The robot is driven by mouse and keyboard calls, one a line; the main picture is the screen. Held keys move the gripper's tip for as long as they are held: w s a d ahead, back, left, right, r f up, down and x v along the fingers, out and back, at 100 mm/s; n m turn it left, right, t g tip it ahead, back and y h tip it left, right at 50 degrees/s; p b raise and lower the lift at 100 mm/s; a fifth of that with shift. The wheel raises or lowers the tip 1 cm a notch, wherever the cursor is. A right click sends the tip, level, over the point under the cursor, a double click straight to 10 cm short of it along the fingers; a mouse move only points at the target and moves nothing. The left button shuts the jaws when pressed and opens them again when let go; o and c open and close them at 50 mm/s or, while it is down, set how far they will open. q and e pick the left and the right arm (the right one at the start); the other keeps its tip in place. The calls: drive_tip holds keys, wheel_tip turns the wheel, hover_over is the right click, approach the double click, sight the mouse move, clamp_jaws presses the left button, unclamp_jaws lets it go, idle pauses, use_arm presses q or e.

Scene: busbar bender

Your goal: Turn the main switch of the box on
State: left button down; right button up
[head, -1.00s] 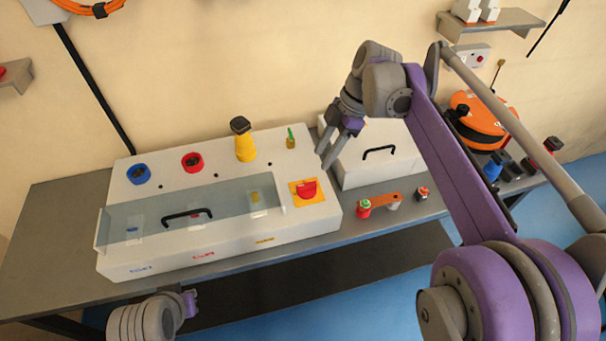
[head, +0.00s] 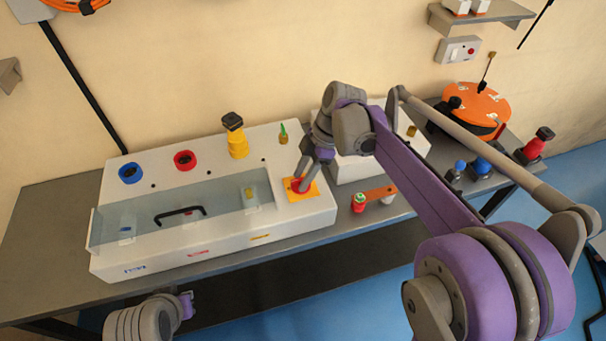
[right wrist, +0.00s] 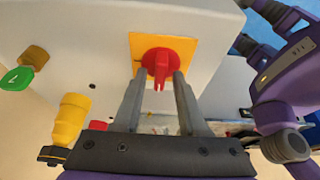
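The main switch is a red rotary knob (right wrist: 160,63) on a yellow square plate (right wrist: 136,45), at the right end of the white box (head: 215,235). In the head view the knob is mostly hidden by my right gripper (head: 303,184), which reaches down onto the plate. In the right wrist view the fingers of my right gripper (right wrist: 157,85) are apart, one on each side of the knob's grip bar. I see a gap between the fingers and the bar. My left arm shows at the bottom left of the head view, and its fingers do not show.
The box carries a blue ring (head: 131,172), a red ring (head: 184,160), a yellow connector (head: 236,140) and a clear cover with a black handle (head: 181,214). A second white box (head: 352,170) stands close behind my right gripper. An orange bar (head: 378,193) lies on the table.

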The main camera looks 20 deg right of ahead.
clamp_jaws()
drive_tip(key=shift+m, duration=0.3)
drive_tip(key=m+t, duration=0.1)
drive_tip(key=m, duration=0.2)
drive_tip(key=shift+s+m+t, duration=0.15)
drive_tip(key=shift+m+t, duration=0.15)
drive_tip(key=m, duration=0.2)
drive_tip(key=m+t+h, duration=0.1)
drive_tip(key=m, duration=0.1)
drive_tip(key=shift+s+a+m+t, duration=0.1)
drive_tip(key=shift+m+t, duration=0.2)
drive_tip(key=m+t+h, duration=0.1)
drive_tip(key=m, duration=0.3)
drive_tip(key=shift+a, duration=0.1)
drive_tip(key=shift+a+m+t+h, duration=0.15)
drive_tip(key=shift+m+h, duration=0.4)
drive_tip(key=shift+m, duration=0.7)
drive_tip(key=shift+d+m+t+h, duration=0.15)
drive_tip(key=shift+m+h, duration=0.4)
drive_tip(key=shift+m, duration=0.7)
drive_tip(key=shift+a, duration=0.1)
drive_tip(key=shift+o, duration=1)
unclamp_jaws()
